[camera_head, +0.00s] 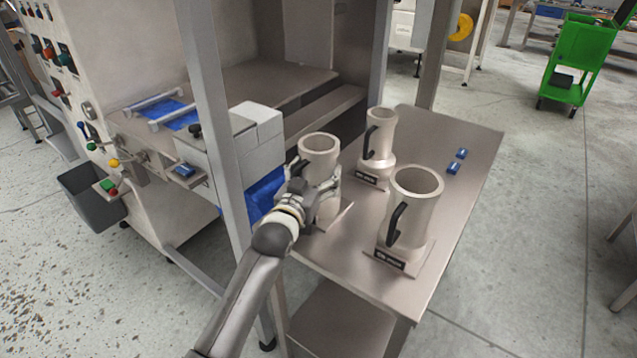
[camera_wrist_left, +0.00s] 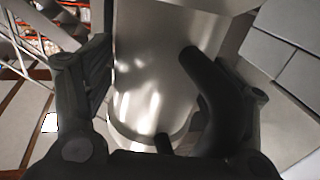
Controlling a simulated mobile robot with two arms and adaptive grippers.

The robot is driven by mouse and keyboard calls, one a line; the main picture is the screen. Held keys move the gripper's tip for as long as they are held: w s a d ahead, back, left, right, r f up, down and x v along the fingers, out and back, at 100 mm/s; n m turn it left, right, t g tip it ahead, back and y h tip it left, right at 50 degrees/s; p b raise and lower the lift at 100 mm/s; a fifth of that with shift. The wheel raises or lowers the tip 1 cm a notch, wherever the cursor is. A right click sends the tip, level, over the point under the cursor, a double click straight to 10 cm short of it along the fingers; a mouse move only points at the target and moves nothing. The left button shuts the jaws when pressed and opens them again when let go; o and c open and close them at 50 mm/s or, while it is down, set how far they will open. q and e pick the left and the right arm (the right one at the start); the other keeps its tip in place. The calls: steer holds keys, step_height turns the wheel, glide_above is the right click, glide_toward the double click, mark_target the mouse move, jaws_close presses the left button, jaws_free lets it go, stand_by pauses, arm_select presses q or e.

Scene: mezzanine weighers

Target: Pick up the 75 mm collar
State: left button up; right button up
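Three pale metal collars with black handles stand on the steel table (camera_head: 352,262). The left one (camera_head: 319,152) is within my left gripper (camera_head: 318,178), whose fingers lie on either side of its body. In the left wrist view this collar (camera_wrist_left: 150,75) fills the space between the dark fingers (camera_wrist_left: 165,105), with its black handle (camera_wrist_left: 215,95) on the right. I cannot tell whether both fingers press on it. A narrower-necked collar (camera_head: 379,135) stands behind, and a wide collar (camera_head: 415,205) stands at the right. Their label print is too small to read. My right gripper is out of view.
Two small blue items (camera_head: 457,160) lie near the table's right edge. A grey upright post (camera_head: 212,100) stands left of my arm, before a machine with blue parts. A green cart (camera_head: 583,60) is at the far right, with open floor around it.

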arm_select(q)
steer(key=c, duration=0.4)
steer(key=shift+r, duration=0.15)
steer(key=shift+c, duration=0.9)
